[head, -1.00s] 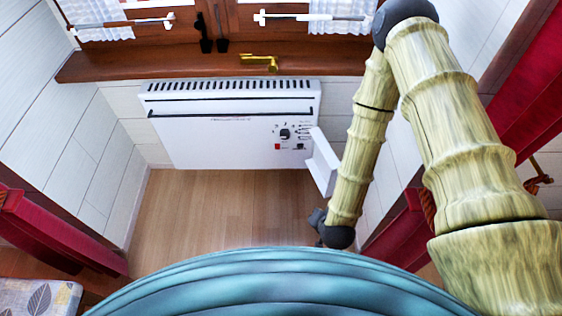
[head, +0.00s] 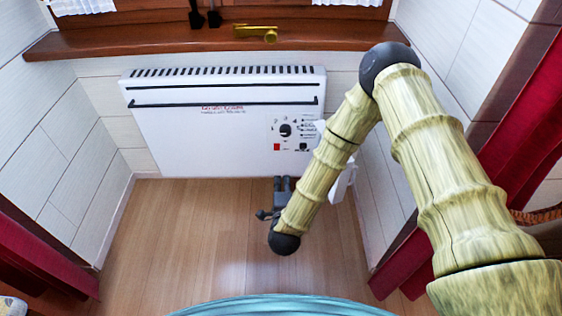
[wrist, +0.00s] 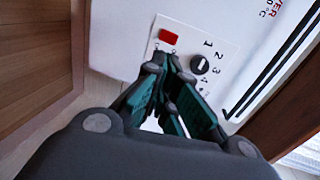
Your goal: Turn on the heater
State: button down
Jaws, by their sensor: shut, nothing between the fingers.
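The white heater (head: 195,135) hangs on the wall under the window sill. Its control panel, at its right end, has a red switch (head: 277,147), a round black dial (head: 286,130) and a small black knob (head: 304,146). The wrist view also shows the red switch (wrist: 168,37) and the numbered dial (wrist: 200,64). My gripper (head: 283,180) is just below the panel in the head view. In the wrist view its shut, empty fingers (wrist: 163,64) point at the panel near the red switch and dial. I cannot tell whether they touch it. The fingers hide part of the panel.
A white flap (head: 342,180) stands out at the heater's right end, partly behind my arm. The wooden sill (head: 150,45) with a brass handle (head: 257,33) is above. Side walls and red curtains (head: 510,130) flank the clear wooden floor (head: 190,225).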

jog(key=shift+w+a, duration=0.15)
jog(key=shift+w, duration=0.05)
dwell(0.3)
jog(key=b, duration=0.5)
send_near(277, 147)
jog(key=w+d+f, duration=0.1)
jog(key=w+f, duration=0.1)
jog(key=w, duration=0.3)
jog(key=shift+w+d+r+b, duration=0.15)
jog(key=shift+w+r+b, duration=0.1)
jog(key=shift+w+b, duration=0.25)
jog(key=shift+w+r, duration=0.1)
jog(key=shift+w, duration=0.15)
